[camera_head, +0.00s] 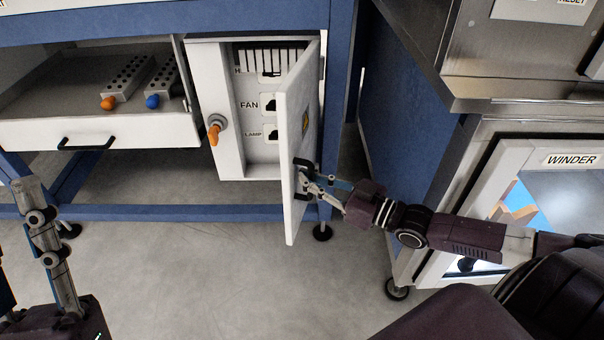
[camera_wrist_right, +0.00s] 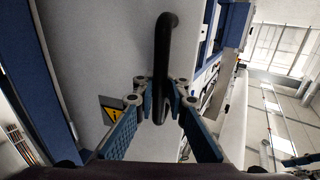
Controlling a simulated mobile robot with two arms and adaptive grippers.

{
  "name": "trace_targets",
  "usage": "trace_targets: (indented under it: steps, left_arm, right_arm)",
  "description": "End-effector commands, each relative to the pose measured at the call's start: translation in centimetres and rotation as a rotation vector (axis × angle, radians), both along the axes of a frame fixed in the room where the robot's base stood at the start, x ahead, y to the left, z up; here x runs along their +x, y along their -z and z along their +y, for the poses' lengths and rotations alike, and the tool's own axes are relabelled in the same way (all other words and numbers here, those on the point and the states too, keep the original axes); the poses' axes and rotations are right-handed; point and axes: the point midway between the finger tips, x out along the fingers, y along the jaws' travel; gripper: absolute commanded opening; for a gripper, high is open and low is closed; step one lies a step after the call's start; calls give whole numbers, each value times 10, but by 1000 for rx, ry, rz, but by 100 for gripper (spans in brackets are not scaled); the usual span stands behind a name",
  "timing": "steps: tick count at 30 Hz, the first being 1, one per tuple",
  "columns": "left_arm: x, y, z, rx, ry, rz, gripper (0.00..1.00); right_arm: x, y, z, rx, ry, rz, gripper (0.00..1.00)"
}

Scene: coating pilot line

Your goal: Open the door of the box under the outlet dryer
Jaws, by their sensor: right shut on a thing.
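The white box (camera_head: 213,95) hangs under the blue-framed machine. Its door (camera_head: 291,130) stands open, swung out toward me and seen nearly edge-on. Inside the box are sockets marked FAN and LAMP. My right gripper (camera_head: 306,180) is shut on the door's black handle (camera_head: 300,164), on the outer face. In the right wrist view the handle (camera_wrist_right: 165,45) runs down between the two fingers, and the door (camera_wrist_right: 85,55) with a yellow warning sticker fills the left. My left gripper (camera_head: 45,235) is at the lower left, away from the box; its opening is unclear.
An orange-handled latch (camera_head: 215,130) sits on the box's left front. Left of the box is an open white drawer (camera_head: 110,132) with two grey blocks. The steel-and-blue winder cabinet (camera_head: 545,135) stands to the right. The grey floor (camera_head: 200,270) in front is clear.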

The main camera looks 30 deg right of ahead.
Motion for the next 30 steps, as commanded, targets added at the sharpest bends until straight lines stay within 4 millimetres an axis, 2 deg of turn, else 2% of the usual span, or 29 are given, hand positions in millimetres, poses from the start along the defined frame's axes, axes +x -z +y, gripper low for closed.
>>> trace_targets:
  steps: [6,17,18,21,30]
  left_arm:
    - [11,8,-2,19,-2,59,33]
    - [12,9,-3,21,-3,66,33]
    - [12,9,-3,21,-3,66,33]
    - [12,9,-3,21,-3,65,33]
    - [12,8,-3,20,-2,65,33]
  right_arm:
    - [-6,2,2,3,-8,4,0]
    - [-7,3,3,4,-10,6,0]
    - [-7,3,3,4,-11,6,10]
    - [-7,4,3,3,-10,6,18]
    - [-5,2,0,2,-5,4,18]
